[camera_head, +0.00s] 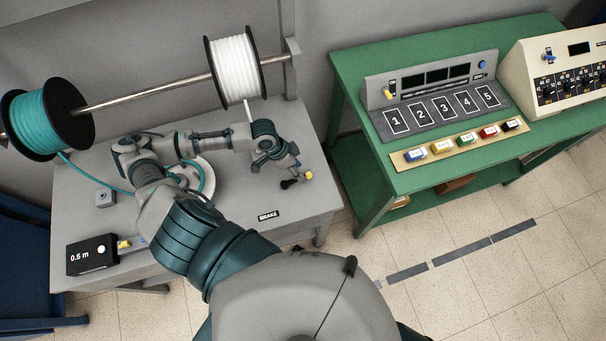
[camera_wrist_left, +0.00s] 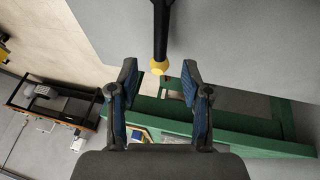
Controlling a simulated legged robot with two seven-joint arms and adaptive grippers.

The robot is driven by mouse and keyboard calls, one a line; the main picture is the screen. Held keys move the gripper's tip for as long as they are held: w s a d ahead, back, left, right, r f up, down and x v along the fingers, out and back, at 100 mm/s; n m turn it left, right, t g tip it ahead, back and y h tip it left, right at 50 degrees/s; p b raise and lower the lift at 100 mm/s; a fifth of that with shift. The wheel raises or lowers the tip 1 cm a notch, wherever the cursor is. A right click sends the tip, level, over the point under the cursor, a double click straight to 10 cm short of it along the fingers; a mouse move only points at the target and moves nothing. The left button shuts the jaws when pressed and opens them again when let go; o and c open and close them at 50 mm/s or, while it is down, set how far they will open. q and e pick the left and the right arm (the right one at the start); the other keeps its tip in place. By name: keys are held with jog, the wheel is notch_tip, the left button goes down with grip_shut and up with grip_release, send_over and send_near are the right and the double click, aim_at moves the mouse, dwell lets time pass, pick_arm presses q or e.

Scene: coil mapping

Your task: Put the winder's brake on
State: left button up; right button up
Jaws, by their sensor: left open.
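The brake lever, a black handle with a yellow knob (camera_head: 308,175), stands at the right part of the grey winder bench (camera_head: 225,243), behind the "BRAKE" label (camera_head: 268,215). My left gripper (camera_head: 284,163) is open and empty, just to the left of and behind the knob. In the left wrist view the lever's black rod (camera_wrist_left: 160,30) comes down from the top. Its yellow knob (camera_wrist_left: 159,68) lies in line with the gap between the open fingers (camera_wrist_left: 159,82), apart from both. My right gripper is not in view.
A teal spool (camera_head: 45,115) and a white spool (camera_head: 238,66) hang on a steel bar above the bench. A black "0.5 m" box (camera_head: 92,255) sits at the front left. A green table (camera_head: 360,85) with a numbered panel and coloured buttons stands to the right, across a floor gap.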

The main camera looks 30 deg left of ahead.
pick_arm(q)
jog(key=x, duration=0.4)
jog(key=shift+f, duration=0.2)
jog(key=shift+a, duration=0.1)
grip_shut()
